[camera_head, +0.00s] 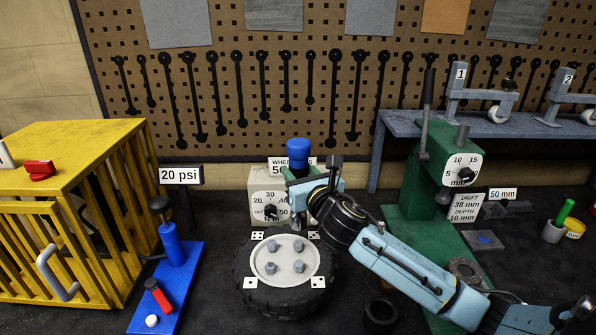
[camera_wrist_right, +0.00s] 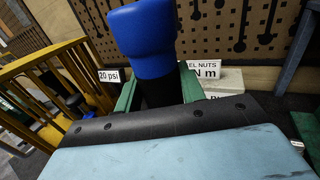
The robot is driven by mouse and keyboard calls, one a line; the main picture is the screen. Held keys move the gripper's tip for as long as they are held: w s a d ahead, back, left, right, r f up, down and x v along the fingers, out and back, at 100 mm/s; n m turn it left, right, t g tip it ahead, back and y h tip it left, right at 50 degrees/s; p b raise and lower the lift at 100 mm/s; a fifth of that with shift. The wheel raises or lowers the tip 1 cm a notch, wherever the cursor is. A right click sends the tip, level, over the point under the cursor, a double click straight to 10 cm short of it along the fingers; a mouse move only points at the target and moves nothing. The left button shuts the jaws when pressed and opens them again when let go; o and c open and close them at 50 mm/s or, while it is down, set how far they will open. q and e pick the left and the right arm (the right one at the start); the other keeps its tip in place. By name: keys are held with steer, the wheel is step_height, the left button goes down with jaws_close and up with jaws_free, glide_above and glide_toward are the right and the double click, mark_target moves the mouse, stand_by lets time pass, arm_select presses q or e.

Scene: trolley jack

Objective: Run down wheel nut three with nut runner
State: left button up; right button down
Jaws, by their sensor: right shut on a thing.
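The nut runner shows as a blue-capped tool (camera_head: 298,153) with a dark shaft, upright in front of the dial box; its blue cap fills the upper middle of the right wrist view (camera_wrist_right: 145,40). My right gripper (camera_head: 299,182) is shut on it, and green parts flank the shaft. My left gripper is out of view.
A dial box (camera_head: 262,207) stands behind the wheel. A yellow cage (camera_head: 75,210) and blue pump (camera_head: 172,270) are at left. A green press (camera_head: 425,185) stands right, behind my right arm. A dark ring (camera_head: 380,312) lies right of the wheel.

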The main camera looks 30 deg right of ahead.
steer(key=shift+r, duration=0.2)
step_height(320, 180, down, 2)
steer(key=shift+b, duration=0.35)
steer(key=shift+w+f+b, duration=0.1)
steer(key=shift+f+b, duration=0.4)
steer(key=shift+f, duration=0.3)
steer(key=shift+f+b, duration=0.5)
steer(key=shift+f, duration=0.5)
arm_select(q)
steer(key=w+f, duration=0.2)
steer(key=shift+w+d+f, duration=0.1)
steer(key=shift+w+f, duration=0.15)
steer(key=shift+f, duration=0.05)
arm_select(e)
steer(key=shift+f, duration=0.1)
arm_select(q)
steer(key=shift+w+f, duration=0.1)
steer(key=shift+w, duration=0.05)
arm_select(e)
steer(key=shift+f, duration=0.2)
